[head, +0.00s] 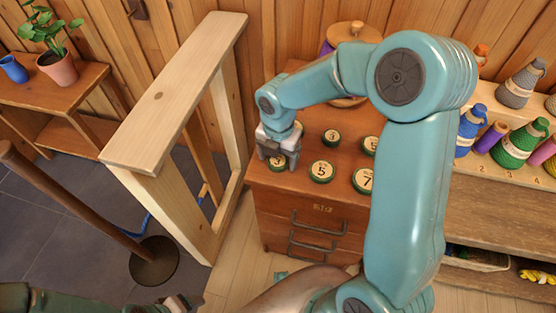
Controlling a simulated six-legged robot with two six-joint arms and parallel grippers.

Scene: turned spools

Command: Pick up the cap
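Several round caps with dark green rims and pale numbered faces sit on the brown wooden cabinet (275,202). They include a cap marked 3 (331,137), a cap marked 5 (321,171) and a cap marked 7 (364,180). My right gripper (278,157) points down at the cabinet's left front corner, right over another cap (277,163). Its grey fingers hide part of this cap, so I cannot tell whether they grip it. One more cap shows partly behind the gripper. My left gripper (186,303) is at the bottom edge, partly cut off, away from the caps.
A pale wooden frame (175,95) stands left of the cabinet. A pole on a round base (153,262) stands before it. A large spool (347,33) is at the cabinet's back, partly hidden by my arm. Wrapped cones (518,146) stand on the right shelf.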

